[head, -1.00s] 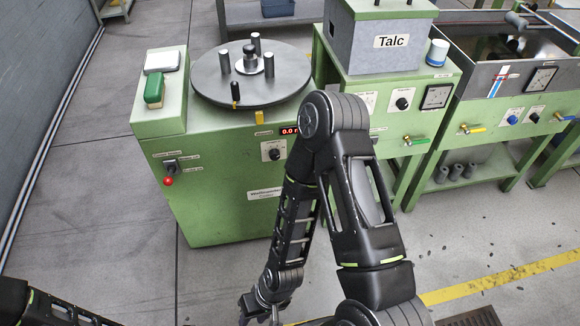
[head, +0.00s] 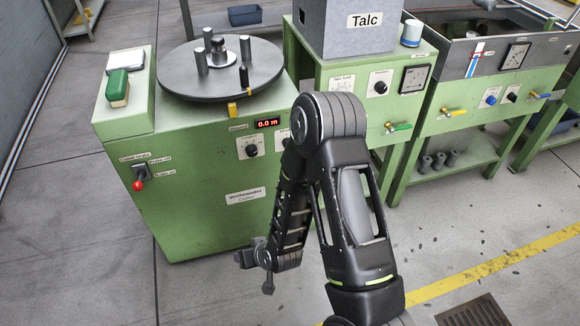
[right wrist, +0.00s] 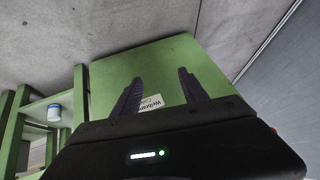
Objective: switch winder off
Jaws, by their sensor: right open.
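The winder is a green cabinet (head: 190,200) with a grey turntable (head: 225,85) on top. Its front carries a red "0.0 m" display (head: 267,123), a black rotary knob (head: 251,151) and a white name label (head: 246,196). A red-tipped lever (head: 138,184) with brake labels is at the front left. My right gripper (head: 258,258) is low in front of the cabinet's right part. In the right wrist view its two dark fingers (right wrist: 160,92) are apart and empty, with the label (right wrist: 150,102) showing between them. Another control right of the knob is partly hidden by my arm. My left gripper is out of view.
A green-handled object (head: 118,87) lies on the cabinet's raised left part. The talc box (head: 350,28) and a bench with dials and valves stand to the right. The floor (head: 70,230) left of the cabinet is clear. A drain grate (head: 470,310) is at the lower right.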

